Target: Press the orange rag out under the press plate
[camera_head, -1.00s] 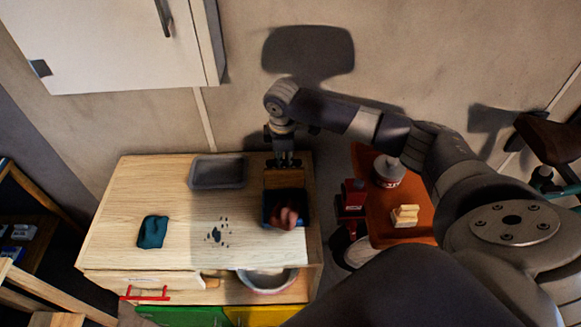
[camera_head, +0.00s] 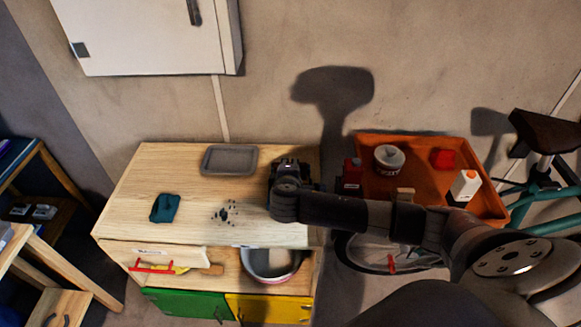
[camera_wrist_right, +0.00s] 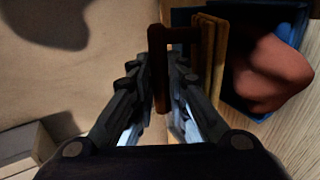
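In the right wrist view the orange rag (camera_wrist_right: 272,75) lies bunched in a dark blue tray (camera_wrist_right: 235,45). The press plate (camera_wrist_right: 208,75), a wooden board, stands beside the rag, and its dark brown handle (camera_wrist_right: 158,75) faces my gripper. My right gripper (camera_wrist_right: 166,75) straddles the handle bar, with its fingers close against it. In the head view my right gripper (camera_head: 288,172) is at the right end of the wooden worktop (camera_head: 185,215); my wrist and arm hide the rag, tray and plate there. My left gripper is not in view.
A grey tray (camera_head: 229,160) and a teal cloth (camera_head: 165,208) lie on the worktop, with dark specks (camera_head: 224,213) near its middle. A basin (camera_head: 272,265) sits below the front edge. An orange cart (camera_head: 430,155) holding a can (camera_head: 389,158) stands right.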

